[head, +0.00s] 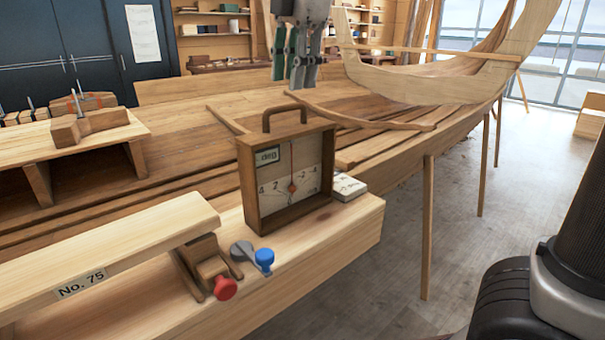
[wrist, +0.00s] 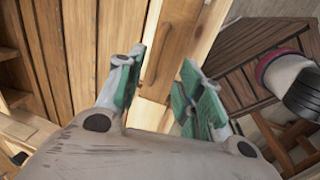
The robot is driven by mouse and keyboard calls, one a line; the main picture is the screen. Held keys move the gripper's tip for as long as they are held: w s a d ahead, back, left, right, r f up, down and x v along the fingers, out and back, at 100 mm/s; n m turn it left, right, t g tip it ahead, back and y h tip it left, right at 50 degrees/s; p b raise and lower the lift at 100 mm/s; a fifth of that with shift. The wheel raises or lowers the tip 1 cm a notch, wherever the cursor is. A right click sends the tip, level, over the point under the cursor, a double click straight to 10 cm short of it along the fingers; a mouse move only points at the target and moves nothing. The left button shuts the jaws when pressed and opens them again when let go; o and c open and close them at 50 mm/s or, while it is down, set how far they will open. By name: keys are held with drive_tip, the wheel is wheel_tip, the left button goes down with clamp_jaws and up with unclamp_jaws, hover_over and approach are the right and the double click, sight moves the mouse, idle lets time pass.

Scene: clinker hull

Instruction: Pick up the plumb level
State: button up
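The plumb level (head: 290,182) is a wooden box with a pale numbered dial face and an arched handle (head: 285,112) on top. It stands upright on a light wooden beam in the head view. My gripper (head: 290,76) hangs above the handle, apart from it, fingers pointing down. In the wrist view my gripper (wrist: 162,75) has its two green-padded fingers spread with nothing held between them. A brown wooden piece (wrist: 178,42) shows beyond the gap, likely the level's top or handle, partly hidden by the fingers.
A white block (head: 348,187) lies just right of the level. Red (head: 224,288) and blue (head: 264,260) knobs sit in front. A board marked No. 75 (head: 110,262) lies left. A curved strip (head: 360,120) and the hull (head: 430,85) are behind.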

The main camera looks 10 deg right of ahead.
sight(286, 109)
drive_tip(key=f, duration=0.2)
drive_tip(key=w+a+f, duration=0.1)
drive_tip(key=f, duration=0.4)
drive_tip(key=shift+w+a+f, duration=0.2)
drive_tip(key=shift+w+a, duration=0.05)
drive_tip(key=shift+w, duration=0.05)
clamp_jaws()
